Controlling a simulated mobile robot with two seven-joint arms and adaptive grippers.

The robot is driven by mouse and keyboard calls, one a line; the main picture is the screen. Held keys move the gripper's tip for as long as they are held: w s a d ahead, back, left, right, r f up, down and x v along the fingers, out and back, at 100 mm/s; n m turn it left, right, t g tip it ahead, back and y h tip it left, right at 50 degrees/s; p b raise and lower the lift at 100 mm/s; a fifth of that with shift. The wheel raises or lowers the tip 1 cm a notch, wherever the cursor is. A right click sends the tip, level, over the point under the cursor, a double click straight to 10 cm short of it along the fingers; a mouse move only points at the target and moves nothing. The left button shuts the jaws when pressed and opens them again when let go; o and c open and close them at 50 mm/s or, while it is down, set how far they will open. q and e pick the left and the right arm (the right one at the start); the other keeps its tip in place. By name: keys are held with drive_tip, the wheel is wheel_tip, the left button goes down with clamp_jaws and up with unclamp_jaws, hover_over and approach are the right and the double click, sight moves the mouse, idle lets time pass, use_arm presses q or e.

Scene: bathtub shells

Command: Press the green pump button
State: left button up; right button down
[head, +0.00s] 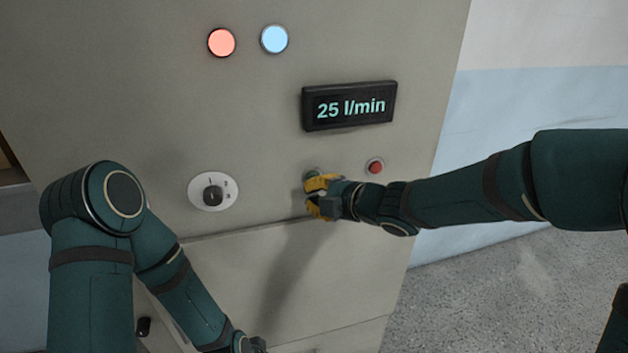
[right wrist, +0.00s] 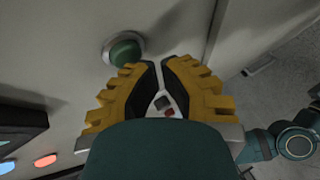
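The green pump button (right wrist: 125,50) is a round green knob in a pale ring on the grey panel. In the head view the green button (head: 311,174) is partly hidden behind my right gripper. My right gripper (head: 310,194) has yellow fingers and is close in front of the panel at the button. In the right wrist view the fingertips of the right gripper (right wrist: 160,63) are close together with only a narrow gap, holding nothing I can make out. They appear beside the button; I cannot tell whether they touch it. My left gripper's fingers are out of view below the head picture.
A red button (head: 375,166) is right of the green one. A dark display (head: 349,105) above reads 25 l/min. A dial (head: 213,192) is on the left. A red light (head: 221,42) and a blue light (head: 274,39) are at the top. Open floor (head: 500,290) is at right.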

drive_tip(key=shift+s+d, duration=0.1)
drive_tip(key=shift+s, duration=0.25)
drive_tip(key=shift+s, duration=0.1)
drive_tip(key=shift+s+d+b, duration=0.25)
drive_tip(key=shift+s+b, duration=0.05)
drive_tip(key=shift+s, duration=0.45)
drive_tip(key=shift+s+d+b, duration=0.25)
drive_tip(key=shift+s+d, duration=0.05)
drive_tip(key=shift+s, duration=0.5)
drive_tip(key=shift+s+d+b, duration=0.25)
drive_tip(key=shift+s+b, duration=0.05)
drive_tip(key=shift+s, duration=0.45)
drive_tip(key=s+d+f+m+g+h, duration=0.1)
drive_tip(key=d+f+m+h, duration=0.15)
drive_tip(key=f+m, duration=0.75)
drive_tip(key=s+d+f+m+g+h, duration=0.2)
drive_tip(key=d+f+m, duration=0.25)
drive_tip(key=f, duration=0.95)
drive_tip(key=s+d+f+m+g+h, duration=0.2)
drive_tip(key=s+d+f+m+g, duration=0.1)
drive_tip(key=s+f+m, duration=0.9)
drive_tip(key=shift+s+f+g, duration=0.25)
drive_tip(key=shift+f+g, duration=0.45)
drive_tip(key=shift+f, duration=0.15)
